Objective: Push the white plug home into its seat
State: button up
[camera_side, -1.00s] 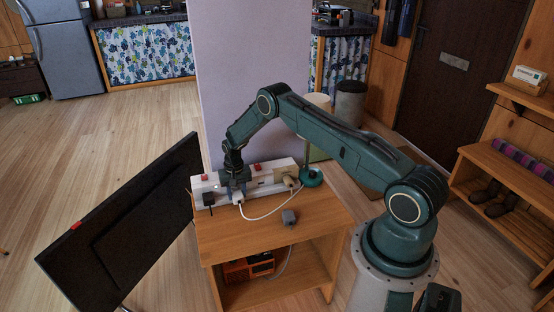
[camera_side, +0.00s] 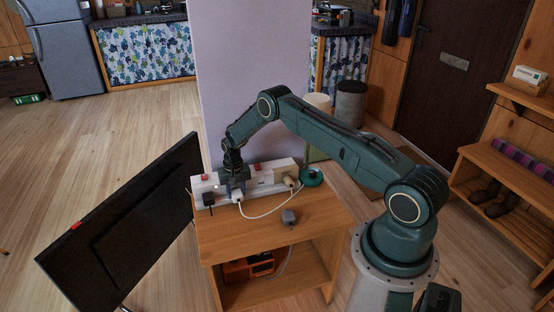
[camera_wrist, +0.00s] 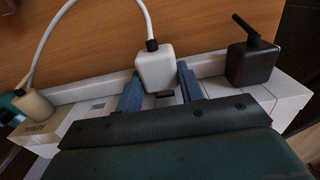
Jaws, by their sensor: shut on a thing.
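The white plug (camera_wrist: 155,68) stands at the white power strip (camera_wrist: 210,62), with its white cord rising from its outer end in the wrist view. In the side view the plug (camera_side: 238,196) shows below my gripper (camera_side: 237,182). My gripper (camera_wrist: 160,88) has its two blue-grey fingers on either side of the plug and is shut on it. A dark slot shows beside the plug's lower edge in the wrist view. I cannot tell how deep the plug sits, since the gripper body hides much of the strip.
A black plug (camera_wrist: 251,60) sits on the strip to the right, a beige plug (camera_wrist: 32,104) to the left. A grey adapter (camera_side: 289,217) lies on the wooden table (camera_side: 262,235). A green round object (camera_side: 311,177) is at the table's back right. A black panel (camera_side: 125,225) stands left.

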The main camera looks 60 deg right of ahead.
jog(key=shift+w+d, duration=0.65)
dwell(0.4)
jog(key=o, duration=1.1)
jog(key=shift+c, duration=0.2)
jog(key=shift+r, duration=0.15)
notch_tip(320, 180, up, 14)
jog(key=shift+f, duration=0.2)
jog(key=shift+r, duration=0.1)
